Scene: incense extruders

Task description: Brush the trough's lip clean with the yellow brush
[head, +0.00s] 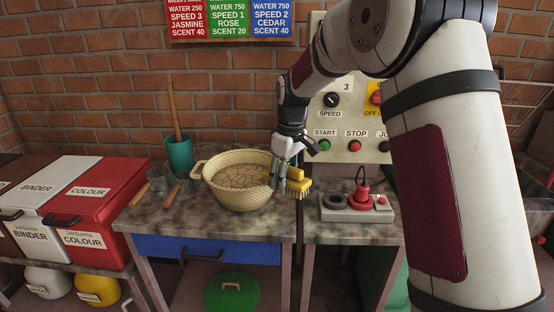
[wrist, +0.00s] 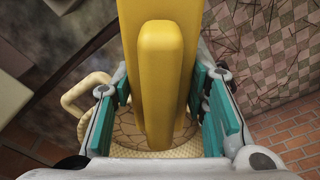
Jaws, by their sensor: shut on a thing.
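My gripper (head: 281,177) is shut on the yellow brush (head: 299,181), over the right rim of a cream woven basket (head: 237,200). The brush's bristles point down, beside the basket's right side; I cannot tell whether they touch anything. In the wrist view the yellow brush (wrist: 155,80) fills the middle between the teal finger pads of my gripper (wrist: 165,105). The basket (wrist: 75,97) shows behind it, its handle at the left. A trough lip cannot be made out in either view.
The basket holds cracked brown material on a stone-topped table (head: 150,218). A teal pot (head: 179,153) with a stick stands behind it. A grey block with a red plug (head: 359,203) sits right, below the control panel (head: 342,124). Binder (head: 40,203) and red colour (head: 90,205) bins stand left.

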